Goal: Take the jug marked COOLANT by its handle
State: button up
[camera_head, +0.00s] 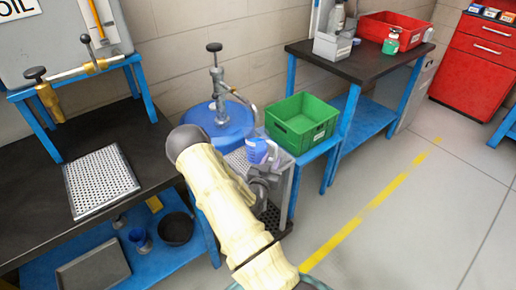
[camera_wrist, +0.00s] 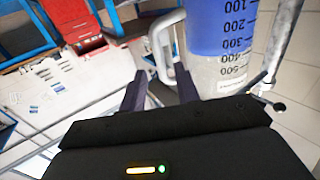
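A clear measuring jug (camera_wrist: 225,40) with blue contents and a printed scale fills the upper right of the wrist view. Its pale handle (camera_wrist: 160,38) sticks out to the left, just beyond my gripper (camera_wrist: 160,86). The gripper's two dark fingers are apart, with nothing seen clasped between them. The handle lines up with the gap; whether it enters between the tips I cannot tell. In the head view the jug (camera_head: 257,150) stands by the blue drum, and my arm hides most of the gripper. I cannot read the word COOLANT on it.
A blue drum (camera_head: 218,122) with a pump stands behind the jug. A green crate (camera_head: 302,122) is close on its right. A metal rod (camera_wrist: 280,50) passes the jug's right side in the wrist view. A dark bench (camera_head: 35,165) with a perforated tray (camera_head: 100,181) is left. Open floor lies right.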

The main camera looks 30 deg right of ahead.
aim_at(275, 153)
jog(key=x, duration=0.5)
jog(key=shift+w+d, duration=0.1)
jog(key=shift+w, duration=0.1)
jog(key=shift+s, duration=0.1)
jog(key=shift+s, duration=0.1)
jog(key=shift+c, duration=0.2)
grip_shut()
